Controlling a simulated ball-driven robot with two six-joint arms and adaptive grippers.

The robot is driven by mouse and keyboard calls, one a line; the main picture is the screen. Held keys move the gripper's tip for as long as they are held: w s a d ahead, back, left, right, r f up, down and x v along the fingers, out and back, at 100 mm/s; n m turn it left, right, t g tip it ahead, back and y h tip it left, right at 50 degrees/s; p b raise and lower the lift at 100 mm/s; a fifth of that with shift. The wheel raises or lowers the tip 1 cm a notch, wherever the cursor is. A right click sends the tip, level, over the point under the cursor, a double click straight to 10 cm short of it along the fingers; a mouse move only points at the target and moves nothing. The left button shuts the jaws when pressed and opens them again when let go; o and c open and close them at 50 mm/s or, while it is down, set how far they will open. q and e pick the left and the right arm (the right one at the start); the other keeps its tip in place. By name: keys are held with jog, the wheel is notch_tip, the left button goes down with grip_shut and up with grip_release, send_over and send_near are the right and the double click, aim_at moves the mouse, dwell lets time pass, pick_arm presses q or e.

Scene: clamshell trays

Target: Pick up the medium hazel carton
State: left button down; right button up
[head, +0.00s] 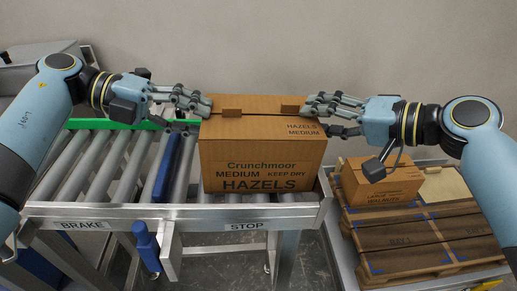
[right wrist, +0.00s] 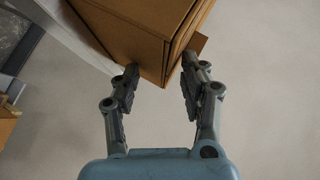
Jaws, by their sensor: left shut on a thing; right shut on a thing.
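The medium hazel carton (head: 262,160), a brown box marked "Crunchmoor MEDIUM HAZELS KEEP DRY", is upright at the right end of the roller conveyor in the head view. Whether its base touches the rollers I cannot tell. My left gripper (head: 204,113) is shut on its upper left edge. My right gripper (head: 318,112) is shut on its upper right edge. In the right wrist view the fingers of my right gripper (right wrist: 158,80) close on a corner of the carton (right wrist: 140,30). The carton's back and underside are hidden.
The roller conveyor (head: 100,160) has a front rail with "BRAKE" and "STOP" labels and a blue bar (head: 167,166) across the rollers. A smaller carton marked walnuts (head: 382,182) sits on a wooden pallet (head: 405,262) at the right. Rollers left of the blue bar are clear.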

jog(key=shift+a+r, duration=0.15)
notch_tip(320, 180, up, 6)
jog(key=p, duration=0.5)
jog(key=shift+f, duration=0.2)
dwell(0.5)
